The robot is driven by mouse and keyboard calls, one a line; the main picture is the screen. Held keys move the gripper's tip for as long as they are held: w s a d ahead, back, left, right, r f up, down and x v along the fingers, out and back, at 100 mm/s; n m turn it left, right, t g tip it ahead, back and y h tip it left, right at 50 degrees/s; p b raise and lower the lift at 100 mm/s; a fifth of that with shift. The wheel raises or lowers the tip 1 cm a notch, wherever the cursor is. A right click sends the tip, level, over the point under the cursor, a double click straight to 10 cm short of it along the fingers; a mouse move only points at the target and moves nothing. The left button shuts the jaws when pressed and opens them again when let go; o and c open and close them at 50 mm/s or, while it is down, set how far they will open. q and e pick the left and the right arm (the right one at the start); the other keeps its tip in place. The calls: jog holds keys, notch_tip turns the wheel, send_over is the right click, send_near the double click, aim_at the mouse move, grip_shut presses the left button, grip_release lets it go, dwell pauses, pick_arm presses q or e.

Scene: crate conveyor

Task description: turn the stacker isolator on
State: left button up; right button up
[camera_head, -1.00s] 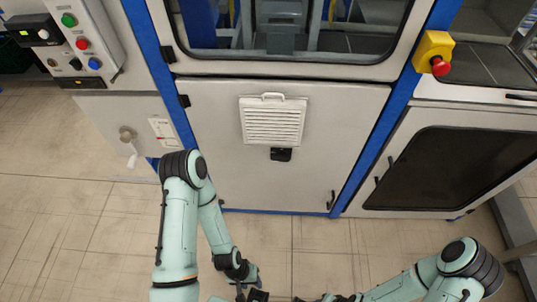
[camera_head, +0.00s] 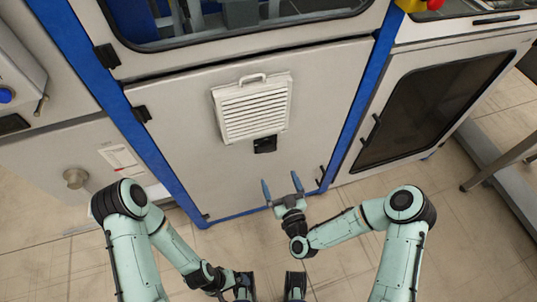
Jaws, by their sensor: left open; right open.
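A round grey rotary knob (camera_head: 76,178) is on the lower grey panel at the left of the head view; it may be the isolator, though I see no readable label. My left gripper (camera_head: 246,287) is at the bottom edge, partly cut off, open and away from the knob.
The door has a louvred vent (camera_head: 252,107) with a black latch-like fitting (camera_head: 265,145) below it. Blue frame posts flank the door. A dark-windowed cabinet (camera_head: 430,110) stands at the right. A yellow emergency-stop box (camera_head: 411,5) is at the top edge. Floor in front is open.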

aim_at(268, 152)
jog(key=x, duration=1.2)
jog(key=c, duration=1)
jog(key=shift+c, duration=0.2)
